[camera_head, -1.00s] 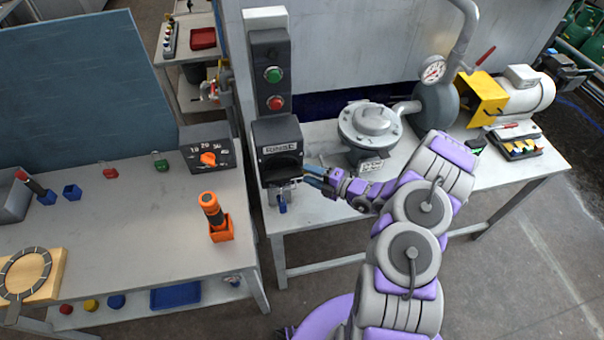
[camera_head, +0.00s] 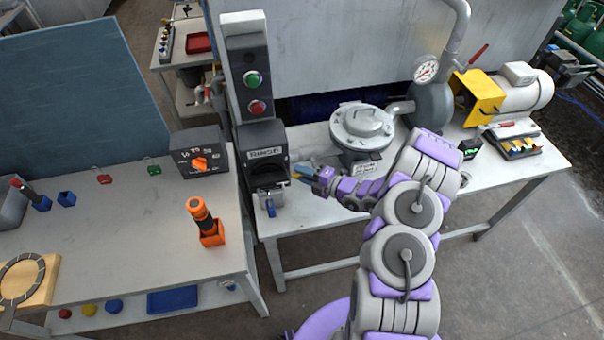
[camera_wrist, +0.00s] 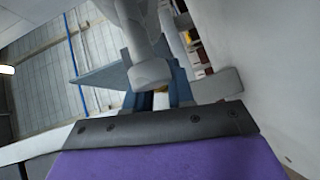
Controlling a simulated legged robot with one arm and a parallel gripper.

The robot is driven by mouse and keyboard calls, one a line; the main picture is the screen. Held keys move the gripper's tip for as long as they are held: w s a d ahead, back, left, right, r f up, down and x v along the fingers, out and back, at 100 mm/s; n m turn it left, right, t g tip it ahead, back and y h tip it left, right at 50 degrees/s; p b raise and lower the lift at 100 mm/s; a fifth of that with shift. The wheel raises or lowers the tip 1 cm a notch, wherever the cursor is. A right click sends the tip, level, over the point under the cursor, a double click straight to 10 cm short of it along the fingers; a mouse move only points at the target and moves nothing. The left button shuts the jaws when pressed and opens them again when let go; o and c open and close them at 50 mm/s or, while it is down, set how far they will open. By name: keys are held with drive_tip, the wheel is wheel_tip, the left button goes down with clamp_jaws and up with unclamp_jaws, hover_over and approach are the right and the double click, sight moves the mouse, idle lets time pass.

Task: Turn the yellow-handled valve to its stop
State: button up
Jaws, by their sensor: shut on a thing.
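My gripper (camera_head: 302,173) is shut beside the dark box marked RINSE (camera_head: 266,152), above the table and left of the round pump. In the wrist view its blue fingers (camera_wrist: 160,99) point away from the camera. A small yellowish sliver (camera_wrist: 183,88) shows between them, seemingly part of the yellow valve handle; the rest is hidden. A pale grey rounded part (camera_wrist: 150,72) stands in front of the fingers and covers much of the grip. The valve's body and how far it is turned cannot be made out in the head view.
The grey flanged pump (camera_head: 362,125) stands right of my gripper. A small blue-tipped fitting (camera_head: 270,208) hangs below the RINSE box. A button post (camera_head: 249,75) rises behind.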

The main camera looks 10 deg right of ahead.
drive_tip(key=shift+a+f, duration=0.1)
drive_tip(key=shift+a, duration=0.35)
clamp_jaws()
drive_tip(key=shift+s, duration=0.1)
